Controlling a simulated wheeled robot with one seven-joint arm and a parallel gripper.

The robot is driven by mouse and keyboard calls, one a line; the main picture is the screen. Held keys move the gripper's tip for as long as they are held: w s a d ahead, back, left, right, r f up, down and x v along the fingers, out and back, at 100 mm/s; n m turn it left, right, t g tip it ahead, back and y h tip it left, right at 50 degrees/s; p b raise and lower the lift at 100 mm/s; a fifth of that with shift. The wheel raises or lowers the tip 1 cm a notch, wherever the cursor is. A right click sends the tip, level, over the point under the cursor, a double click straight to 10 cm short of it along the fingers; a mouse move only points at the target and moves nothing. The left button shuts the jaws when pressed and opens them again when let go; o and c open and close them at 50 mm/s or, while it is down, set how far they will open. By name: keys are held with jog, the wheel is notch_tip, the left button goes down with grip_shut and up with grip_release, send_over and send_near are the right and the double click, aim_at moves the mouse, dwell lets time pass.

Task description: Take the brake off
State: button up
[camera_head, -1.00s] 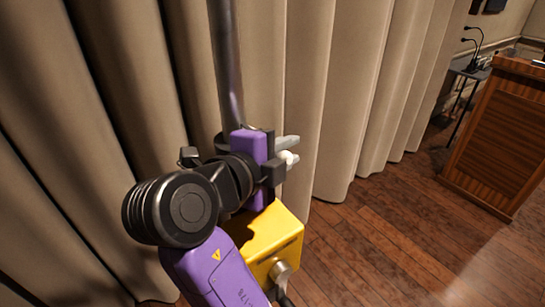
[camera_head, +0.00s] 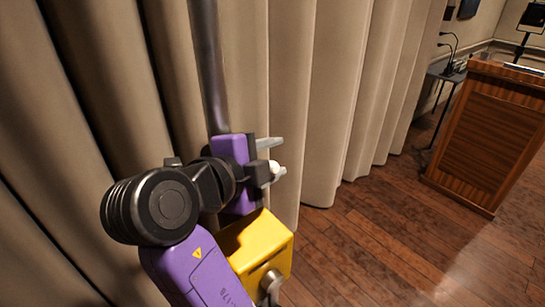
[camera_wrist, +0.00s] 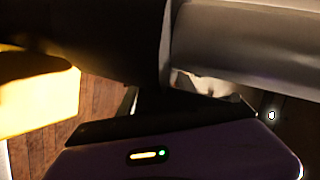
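A dark metal pole (camera_head: 209,75) stands upright in front of the curtain. At its lower end is my purple and black gripper (camera_head: 266,160), pointing right. Beside its black fingers are light grey tapered parts (camera_head: 268,143) and a small white ball-like knob (camera_head: 274,167). The wrist view shows my purple gripper body (camera_wrist: 180,150) close up, with a thick grey cylinder (camera_wrist: 245,40) across the top right. A small white piece (camera_wrist: 205,84) shows between dark parts. The finger gap is hidden, so I cannot tell whether they touch the knob. No part is marked as a brake.
A yellow box (camera_head: 255,242) with a round metal fitting sits just below my gripper. Beige curtains (camera_head: 330,100) hang close behind. A wooden lectern (camera_head: 485,135) and a small table with microphones (camera_head: 449,72) stand to the right. The wooden floor (camera_head: 350,235) between is clear.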

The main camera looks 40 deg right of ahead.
jog(key=b+v, duration=0.1)
jog(key=v, duration=0.6)
jog(key=shift+a, duration=0.4)
jog(key=shift+s+a+r, duration=0.1)
jog(key=shift+a, duration=0.05)
